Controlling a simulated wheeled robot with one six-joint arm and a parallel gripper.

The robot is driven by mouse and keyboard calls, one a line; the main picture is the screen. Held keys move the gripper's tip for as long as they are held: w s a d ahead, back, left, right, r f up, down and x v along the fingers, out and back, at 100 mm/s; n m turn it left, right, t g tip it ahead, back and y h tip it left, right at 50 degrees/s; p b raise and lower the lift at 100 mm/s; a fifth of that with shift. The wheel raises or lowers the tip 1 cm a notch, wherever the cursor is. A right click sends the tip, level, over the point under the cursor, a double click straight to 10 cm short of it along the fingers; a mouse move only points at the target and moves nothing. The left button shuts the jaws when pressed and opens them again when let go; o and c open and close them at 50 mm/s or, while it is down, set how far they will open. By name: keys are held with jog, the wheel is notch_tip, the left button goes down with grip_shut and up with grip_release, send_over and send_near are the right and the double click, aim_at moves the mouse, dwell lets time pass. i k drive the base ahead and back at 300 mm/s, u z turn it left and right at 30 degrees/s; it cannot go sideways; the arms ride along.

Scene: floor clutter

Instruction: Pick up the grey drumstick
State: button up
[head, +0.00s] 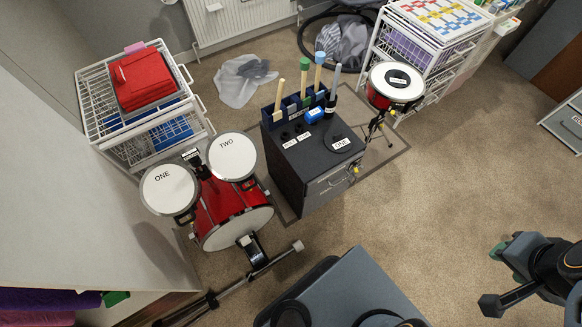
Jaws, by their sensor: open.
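The grey drumstick (336,77) stands nearly upright at the right end of a row of sticks on the dark cabinet (310,170). Its lower part goes into a dark holder or cup (331,104), so its bottom end is hidden. To its left stand a blue-topped stick (319,59), a green-topped stick (304,66) and a plain tan stick (279,96). My gripper (495,278) is at the lower right, open and empty over bare carpet. It is well apart from the cabinet and the drumstick.
A red drum kit (216,208) with a pedal stands left of the cabinet. A red drum (396,82) on a stand is close on its right. A blue cylinder (314,115) lies on the cabinet top. Wire drawer units (97,125) stand behind. Carpet (450,170) at right is clear.

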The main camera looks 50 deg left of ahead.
aim_at(340, 67)
jog(key=k, duration=0.1)
jog(key=u, duration=1.8)
